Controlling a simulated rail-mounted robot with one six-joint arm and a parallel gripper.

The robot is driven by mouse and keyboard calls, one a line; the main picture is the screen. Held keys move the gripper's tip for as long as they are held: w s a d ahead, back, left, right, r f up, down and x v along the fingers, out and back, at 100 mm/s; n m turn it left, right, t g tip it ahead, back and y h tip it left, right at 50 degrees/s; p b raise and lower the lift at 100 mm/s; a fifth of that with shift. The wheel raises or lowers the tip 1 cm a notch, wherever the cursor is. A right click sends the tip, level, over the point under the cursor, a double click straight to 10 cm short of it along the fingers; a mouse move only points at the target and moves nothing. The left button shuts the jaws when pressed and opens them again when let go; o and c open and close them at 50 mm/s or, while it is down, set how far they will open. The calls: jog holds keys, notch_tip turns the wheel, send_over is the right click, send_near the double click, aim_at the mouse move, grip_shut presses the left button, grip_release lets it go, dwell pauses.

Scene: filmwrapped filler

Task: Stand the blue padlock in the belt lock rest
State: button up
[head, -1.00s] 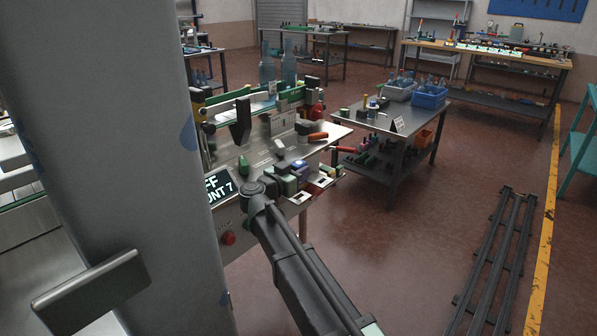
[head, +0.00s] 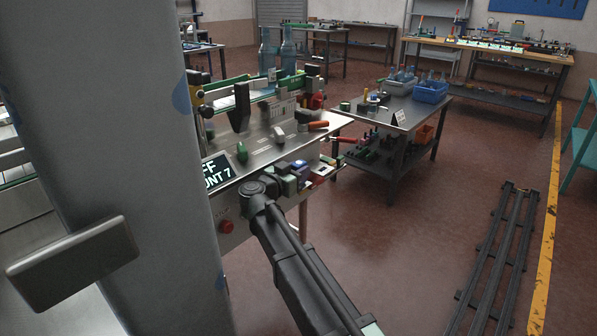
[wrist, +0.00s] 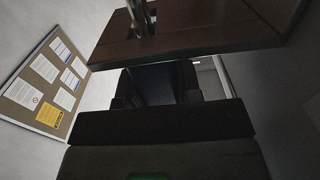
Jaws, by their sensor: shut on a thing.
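In the wrist view my gripper (wrist: 157,84) shows as dark jaws, shut on a dark bluish block (wrist: 155,88) that fits the blue padlock; the picture is too dim for its shackle or outline. In the head view the gripper is not clearly visible. There my dark arm rises from the lower right and bends at the front edge of the machine bench (head: 268,152). Just beyond the bend is a group of small coloured blocks, one with a blue top (head: 300,166). I cannot make out which part, if any, is the belt lock rest.
A steel side table (head: 412,107) with blue bins stands to the right. Dark floor rails (head: 497,255) and open floor lie at the lower right. The wrist view shows a noticeboard (wrist: 43,82).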

jog(key=shift+f+b, duration=0.25)
jog(key=shift+b, duration=0.05)
dwell(0.4)
jog(key=o, duration=1.1)
jog(key=shift+c, duration=0.2)
